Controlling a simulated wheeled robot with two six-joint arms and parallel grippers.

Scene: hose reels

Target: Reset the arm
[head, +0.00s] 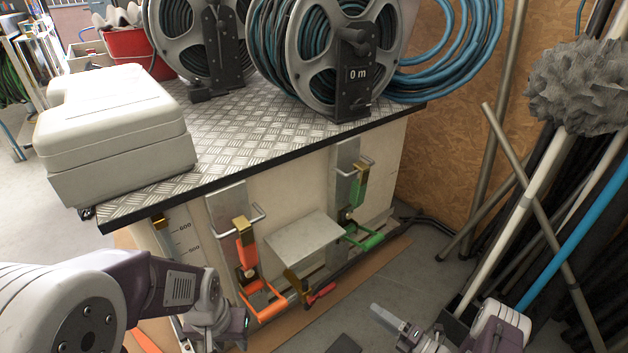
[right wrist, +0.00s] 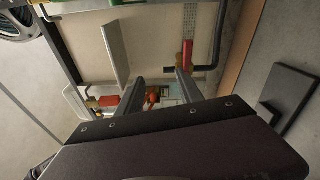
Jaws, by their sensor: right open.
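My left arm comes in from the left in the head view, and my left gripper (head: 228,335) hangs low in front of the cabinet's left side. Its fingertips do not show clearly, so I cannot tell its opening. My right gripper (head: 387,318) is at the bottom right of the head view, above the floor and apart from the cabinet. In the right wrist view its two dark fingers (right wrist: 160,93) stand apart with nothing between them. Beyond them show the cabinet front and its red-handled valve (right wrist: 187,54).
The cabinet (head: 385,170) carries two hose reels (head: 362,22) and a white case (head: 115,125) on its chequered top. An orange handle (head: 262,300), a green handle (head: 362,238) and a shelf (head: 303,240) stick out in front. Poles and a grey duster (head: 580,85) crowd the right.

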